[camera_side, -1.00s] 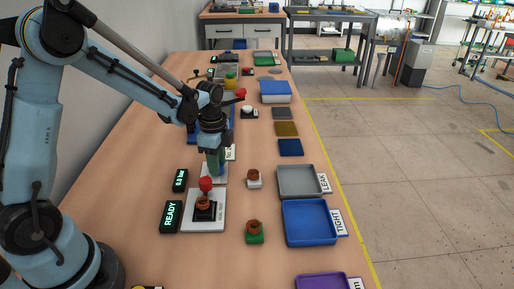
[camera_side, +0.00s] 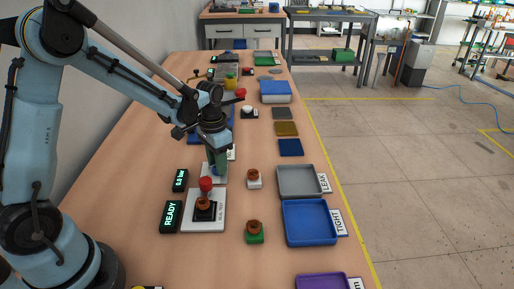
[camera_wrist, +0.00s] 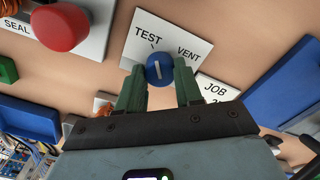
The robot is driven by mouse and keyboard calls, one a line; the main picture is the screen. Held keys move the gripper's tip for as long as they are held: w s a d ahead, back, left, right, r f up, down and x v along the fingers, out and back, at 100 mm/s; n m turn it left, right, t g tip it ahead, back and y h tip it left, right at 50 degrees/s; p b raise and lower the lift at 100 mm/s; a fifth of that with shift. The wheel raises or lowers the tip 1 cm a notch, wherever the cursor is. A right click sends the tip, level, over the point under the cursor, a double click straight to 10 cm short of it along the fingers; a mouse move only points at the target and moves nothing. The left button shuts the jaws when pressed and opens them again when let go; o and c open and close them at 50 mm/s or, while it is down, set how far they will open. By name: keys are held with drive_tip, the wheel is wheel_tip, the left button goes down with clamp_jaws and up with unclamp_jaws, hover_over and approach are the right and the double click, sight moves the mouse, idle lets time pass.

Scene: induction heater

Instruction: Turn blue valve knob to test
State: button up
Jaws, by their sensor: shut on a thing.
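The blue valve knob (camera_wrist: 160,68) sits on a white plate (camera_wrist: 196,47) marked TEST at upper left and VENT at upper right in the wrist view. A white line on the knob runs roughly up and down in that view, close to the TEST side tick. My gripper (camera_wrist: 160,80) has green fingers on both sides of the knob and is shut on it. In the side view my gripper (camera_side: 216,165) reaches down to the plate and mostly hides the knob.
A red-topped seal test station (camera_side: 206,199) stands in front of the valve, with READY (camera_side: 171,216) and bar (camera_side: 180,181) displays beside it. Brown parts stand on a white base (camera_side: 254,183) and a green base (camera_side: 254,238). LEAK (camera_side: 300,180) and TIGHT (camera_side: 309,222) trays lie at right.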

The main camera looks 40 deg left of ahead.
drive_tip(key=shift+n, duration=0.9)
drive_tip(key=o, duration=1)
drive_tip(key=shift+o, duration=0.2)
wheel_tip(320, 180, up, 12)
drive_tip(key=shift+r, duration=0.1)
drive_tip(key=s+d+t, duration=0.6)
drive_tip(key=s+t, duration=0.1)
drive_tip(key=s, duration=0.3)
drive_tip(key=shift+s+d+r, duration=0.2)
drive_tip(key=shift+s, duration=0.15)
